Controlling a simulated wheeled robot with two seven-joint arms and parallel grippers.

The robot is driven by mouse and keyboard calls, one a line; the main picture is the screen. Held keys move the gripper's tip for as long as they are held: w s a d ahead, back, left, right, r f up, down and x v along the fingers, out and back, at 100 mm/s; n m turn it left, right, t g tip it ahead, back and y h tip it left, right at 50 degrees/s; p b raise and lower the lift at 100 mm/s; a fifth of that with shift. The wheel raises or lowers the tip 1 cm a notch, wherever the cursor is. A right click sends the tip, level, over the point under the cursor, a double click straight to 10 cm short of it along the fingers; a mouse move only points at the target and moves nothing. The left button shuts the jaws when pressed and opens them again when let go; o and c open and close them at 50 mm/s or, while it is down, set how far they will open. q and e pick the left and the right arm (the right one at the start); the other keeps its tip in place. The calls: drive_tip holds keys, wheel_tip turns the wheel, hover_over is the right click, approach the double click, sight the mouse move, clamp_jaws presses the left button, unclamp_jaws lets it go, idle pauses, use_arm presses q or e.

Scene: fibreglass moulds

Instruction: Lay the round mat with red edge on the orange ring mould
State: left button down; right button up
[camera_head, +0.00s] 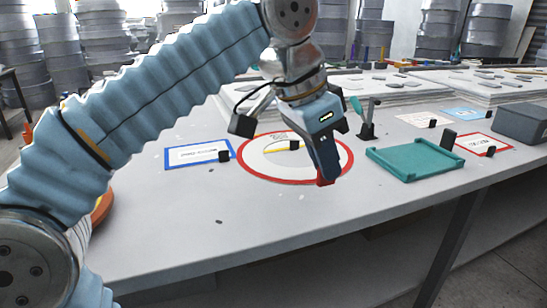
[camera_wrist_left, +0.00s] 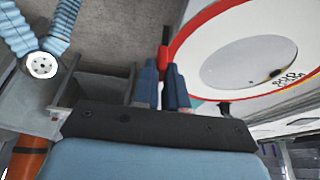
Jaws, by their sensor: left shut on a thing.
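The round mat with red edge (camera_head: 262,176) is white inside with a grey middle. It shows in the middle of the table in the head view, and large at upper right in the left wrist view (camera_wrist_left: 215,75). My left gripper (camera_head: 325,178) points down at the mat's near right edge. Its fingers (camera_wrist_left: 167,85) are closed on a small red tab at that edge. I cannot tell whether the mat touches the table. An orange curved piece (camera_head: 103,208), likely the orange ring mould, shows at the left, mostly hidden behind my left arm. My right gripper is out of view.
A teal tray (camera_head: 415,158) lies right of the mat. A blue-framed card (camera_head: 199,153) lies left of it, and a red-framed card (camera_head: 483,144) far right. A grey bin (camera_head: 521,122) stands at the right edge. The table front (camera_head: 230,230) is mostly clear.

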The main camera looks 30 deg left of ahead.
use_arm(q)
drive_tip(key=a+n, duration=0.1)
drive_tip(key=a, duration=0.3)
drive_tip(key=w+a+n+y, duration=0.1)
drive_tip(key=a+n, duration=0.1)
drive_tip(key=a, duration=0.2)
drive_tip(key=a+n, duration=0.1)
drive_tip(key=a, duration=0.4)
drive_tip(key=shift+w+f+n+t+y, duration=0.1)
drive_tip(key=shift+w+n+t+y, duration=0.2)
drive_tip(key=shift+t+y, duration=0.1)
drive_tip(key=s+a+r+n+y, duration=0.1)
drive_tip(key=s+a+n+y, duration=0.1)
drive_tip(key=s+a+n, duration=0.4)
drive_tip(key=s+a+r+n+g+y+p, duration=0.1)
drive_tip(key=s+a+n+y, duration=0.1)
drive_tip(key=s+a+n, duration=0.4)
drive_tip(key=s+a, duration=0.2)
drive_tip(key=a, duration=0.5)
drive_tip(key=s+a, duration=0.3)
drive_tip(key=a, duration=0.4)
drive_tip(key=shift+s, duration=0.35)
drive_tip(key=shift+d+f, duration=0.1)
